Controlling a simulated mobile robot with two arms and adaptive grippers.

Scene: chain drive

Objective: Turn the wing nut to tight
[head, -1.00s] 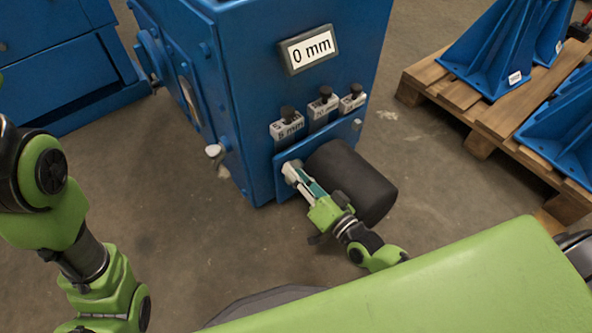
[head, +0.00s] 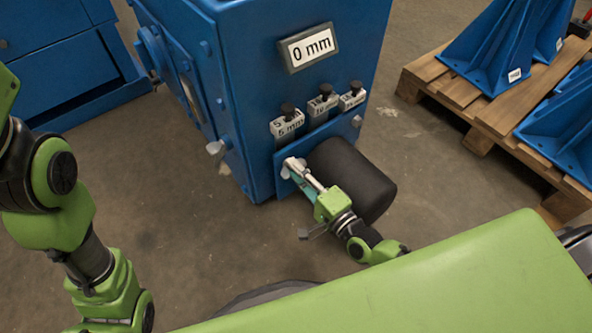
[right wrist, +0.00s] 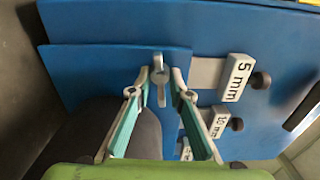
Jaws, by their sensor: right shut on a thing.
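The wing nut (right wrist: 159,70) is a small grey metal piece on the blue plate at the front of the blue machine. In the right wrist view its wings line up roughly vertically in the picture. My right gripper (right wrist: 160,84) has one teal-padded finger on each side of it and is shut on it. In the head view the right gripper (head: 293,172) reaches the plate's left part and mostly covers the nut. My left gripper is out of view; only the left arm shows at the left edge.
A dark cylinder (head: 352,180) sticks out just right of my right gripper. Another grey nut (head: 216,149) is on the machine's left side. A pallet (head: 490,118) with blue brackets stands at right.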

